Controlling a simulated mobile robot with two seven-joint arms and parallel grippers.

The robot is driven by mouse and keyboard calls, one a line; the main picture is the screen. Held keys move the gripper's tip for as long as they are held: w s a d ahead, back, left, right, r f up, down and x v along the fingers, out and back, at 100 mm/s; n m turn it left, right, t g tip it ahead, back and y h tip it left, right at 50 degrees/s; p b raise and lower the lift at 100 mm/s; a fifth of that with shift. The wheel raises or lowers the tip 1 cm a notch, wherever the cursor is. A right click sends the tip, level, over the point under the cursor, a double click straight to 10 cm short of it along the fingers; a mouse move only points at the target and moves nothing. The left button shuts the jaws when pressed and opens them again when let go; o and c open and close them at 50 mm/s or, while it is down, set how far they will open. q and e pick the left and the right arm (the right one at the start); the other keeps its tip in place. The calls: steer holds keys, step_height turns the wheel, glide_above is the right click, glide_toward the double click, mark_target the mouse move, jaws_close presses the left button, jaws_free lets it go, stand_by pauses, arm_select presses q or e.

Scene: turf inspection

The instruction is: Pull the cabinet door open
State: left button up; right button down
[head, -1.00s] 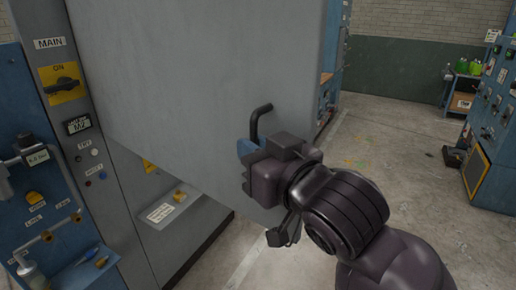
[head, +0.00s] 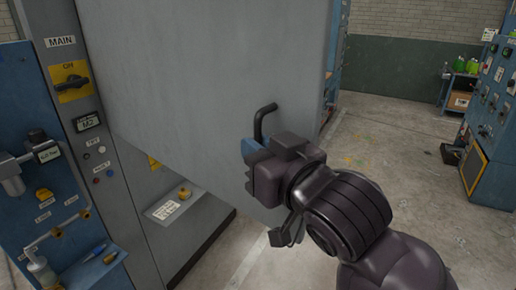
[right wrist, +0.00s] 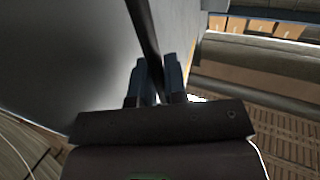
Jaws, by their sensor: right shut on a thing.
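The grey cabinet door (head: 200,80) fills the middle of the head view and stands swung out from the cabinet, with the cabinet's lower part showing beneath it. Its black bar handle (head: 262,118) is near the door's right edge. My right gripper (head: 254,148) is at the handle's lower part, partly hiding it. In the right wrist view the blue fingers (right wrist: 158,82) are closed around the dark handle bar (right wrist: 143,35), beside the door face (right wrist: 75,60). My left gripper is not in view.
A grey column with a yellow switch plate (head: 72,82) marked MAIN stands left of the door. A small shelf (head: 172,205) with a yellow knob sits under the door. Blue cabinets (head: 490,130) stand at far right; the concrete floor (head: 390,150) between is open.

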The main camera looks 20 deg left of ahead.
steer(key=c, duration=1.2)
jaws_free()
